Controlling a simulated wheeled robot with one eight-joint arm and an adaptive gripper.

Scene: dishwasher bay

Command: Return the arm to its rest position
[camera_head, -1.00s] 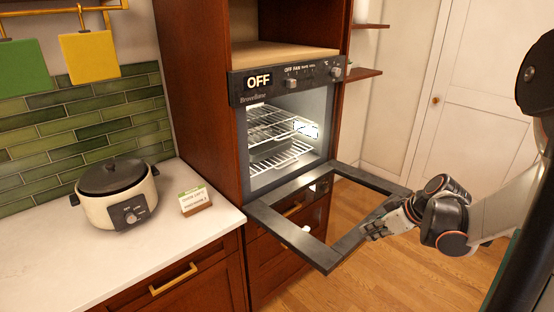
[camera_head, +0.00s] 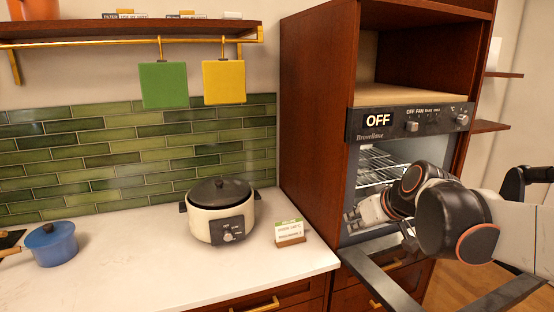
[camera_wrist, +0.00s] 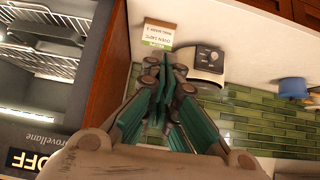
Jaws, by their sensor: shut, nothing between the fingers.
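My gripper (camera_wrist: 163,72) is shut and empty in the wrist view, its teal-padded fingers together. In the head view my gripper (camera_head: 366,214) is partly hidden behind my own wrist. It is in front of the open oven (camera_head: 372,126), above the lowered door (camera_head: 380,284), near the left side of the opening. I cannot tell whether it touches the oven.
The oven reads OFF, with wire racks (camera_head: 372,168) inside. The counter (camera_head: 130,265) at left holds a cream cooker (camera_head: 221,226), a small card (camera_head: 289,231) and a blue pot (camera_head: 51,244). A shelf (camera_head: 120,31) hangs above.

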